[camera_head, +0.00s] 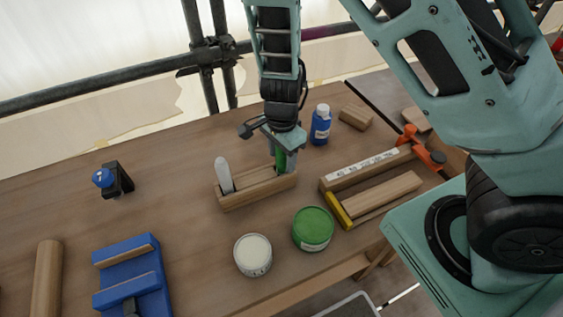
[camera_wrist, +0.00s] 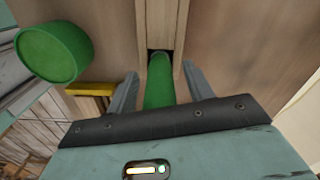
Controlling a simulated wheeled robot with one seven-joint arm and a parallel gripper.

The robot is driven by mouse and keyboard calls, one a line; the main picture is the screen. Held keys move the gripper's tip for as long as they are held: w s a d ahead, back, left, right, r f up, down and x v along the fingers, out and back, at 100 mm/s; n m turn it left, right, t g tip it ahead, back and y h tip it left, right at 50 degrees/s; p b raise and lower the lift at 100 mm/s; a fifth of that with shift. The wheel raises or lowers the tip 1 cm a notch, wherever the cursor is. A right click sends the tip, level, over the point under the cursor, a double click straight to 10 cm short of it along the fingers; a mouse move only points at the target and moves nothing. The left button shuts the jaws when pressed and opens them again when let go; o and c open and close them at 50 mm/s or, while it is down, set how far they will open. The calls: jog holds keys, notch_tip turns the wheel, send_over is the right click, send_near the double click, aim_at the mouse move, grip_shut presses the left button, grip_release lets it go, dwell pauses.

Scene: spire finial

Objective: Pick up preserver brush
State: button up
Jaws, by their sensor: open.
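A green brush handle (camera_head: 281,159), which I take for the preserver brush, stands upright in the right end of a wooden holder (camera_head: 240,199). My gripper (camera_head: 283,152) is over that end from above. In the wrist view the green handle (camera_wrist: 158,84) lies between the two open fingers of my gripper (camera_wrist: 160,70), with a visible gap on both sides. The brush's lower part is hidden in the slot of the holder (camera_wrist: 160,15). A second, pale grey-white handle (camera_head: 224,175) stands in the holder's left end.
A green can (camera_head: 313,229) and a white can (camera_head: 253,255) stand in front of the holder. A blue bottle (camera_head: 321,125) is close behind right. A wooden block with a label strip (camera_head: 365,168) lies to the right.

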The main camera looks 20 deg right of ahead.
jog(key=shift+f, duration=0.1)
jog(key=c, duration=1.1)
notch_tip(320, 180, up, 10)
jog(key=shift+p, duration=0.75)
